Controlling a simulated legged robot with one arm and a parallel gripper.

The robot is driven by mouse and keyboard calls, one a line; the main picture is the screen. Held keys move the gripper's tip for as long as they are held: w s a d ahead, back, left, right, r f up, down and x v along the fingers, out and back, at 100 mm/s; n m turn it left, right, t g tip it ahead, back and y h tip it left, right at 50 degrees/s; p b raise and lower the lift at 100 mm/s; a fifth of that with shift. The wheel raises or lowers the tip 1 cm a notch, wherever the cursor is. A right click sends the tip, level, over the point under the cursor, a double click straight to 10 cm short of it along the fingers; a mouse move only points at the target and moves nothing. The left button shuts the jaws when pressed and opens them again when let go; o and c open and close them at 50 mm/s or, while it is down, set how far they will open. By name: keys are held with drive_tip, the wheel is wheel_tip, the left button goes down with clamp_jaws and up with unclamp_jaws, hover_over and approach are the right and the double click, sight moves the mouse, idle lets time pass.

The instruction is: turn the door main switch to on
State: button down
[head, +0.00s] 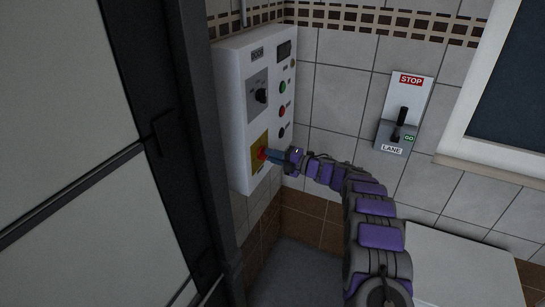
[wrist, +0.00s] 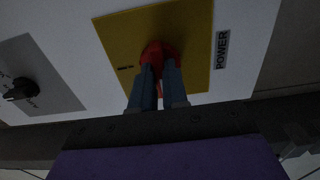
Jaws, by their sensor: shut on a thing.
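The door control panel (head: 231,110) is a white box on the wall at the left of the head view. Low on it is a yellow plate (head: 258,149) with a red rotary switch (head: 261,154). In the wrist view the yellow plate (wrist: 197,40) carries a "POWER" label, and the red switch (wrist: 158,50) sits between my fingertips. My gripper (wrist: 158,73) is shut on the red switch, and its fingers hide part of the knob. Its exact angle is hard to read.
A black selector knob (head: 261,96) on a grey plate sits above, with several buttons beside it. A lever box (head: 404,115) marked STOP, GO and LANE hangs on the tiled wall to the right. A dark-framed door (head: 186,140) stands close on the left.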

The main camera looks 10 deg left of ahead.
drive_tip(key=shift+f+p, duration=0.1)
drive_tip(key=shift+p, duration=0.35)
drive_tip(key=m+p, duration=1)
drive_tip(key=m, duration=0.7)
drive_tip(key=shift+m, duration=0.4)
drive_tip(key=c, duration=1.1)
unclamp_jaws()
drive_tip(key=shift+a, duration=0.1)
drive_tip(key=shift+c, duration=0.2)
